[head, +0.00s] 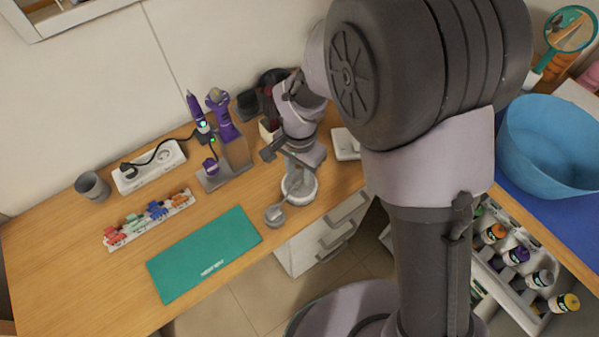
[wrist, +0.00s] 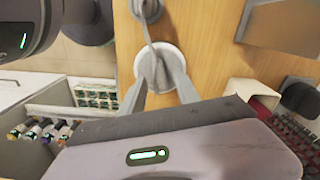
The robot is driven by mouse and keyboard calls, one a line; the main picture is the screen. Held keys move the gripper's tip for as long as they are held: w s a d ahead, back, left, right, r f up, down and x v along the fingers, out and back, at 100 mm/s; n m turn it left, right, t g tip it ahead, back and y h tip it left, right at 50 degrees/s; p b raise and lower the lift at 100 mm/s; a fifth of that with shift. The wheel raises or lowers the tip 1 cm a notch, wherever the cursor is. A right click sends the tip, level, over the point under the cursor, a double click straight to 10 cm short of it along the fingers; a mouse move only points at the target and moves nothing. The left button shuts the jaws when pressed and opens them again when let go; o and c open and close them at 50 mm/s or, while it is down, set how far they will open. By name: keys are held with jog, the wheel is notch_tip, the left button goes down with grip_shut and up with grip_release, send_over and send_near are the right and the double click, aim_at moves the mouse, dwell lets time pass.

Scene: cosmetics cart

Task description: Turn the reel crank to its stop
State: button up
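The reel (head: 312,190) is a small white round base at the front edge of the wooden desk. In the wrist view the white reel (wrist: 174,55) is in the upper middle, and the crank arm (wrist: 149,28) runs up to the knob at the top edge. My gripper (wrist: 158,62) is just over the reel, pointing down. Its two grey fingers converge on the reel's middle. The fingertips merge with the crank's hub, so I cannot tell whether they grip it.
Behind the reel are a purple-tool stand (head: 232,160) and a white power strip (head: 150,166). A teal mat (head: 205,255), a rack of coloured clips (head: 150,218) and a grey cup (head: 92,186) are to the left. A bottle cart with a blue basin (head: 550,145) stands at right.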

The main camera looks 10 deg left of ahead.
aim_at(300, 179)
notch_tip(300, 179, up, 15)
jog(key=p, duration=0.5)
jog(key=shift+r, duration=0.15)
jog(key=s+d+r+t+y, duration=0.2)
jog(key=s+d+r+t, duration=0.15)
jog(key=d+r, duration=0.9)
jog(key=s+d+r+t, duration=0.1)
jog(key=s+d+t, duration=0.1)
jog(key=s+d, duration=0.5)
jog(key=shift+s+r, duration=0.25)
jog(key=shift+s, duration=0.8)
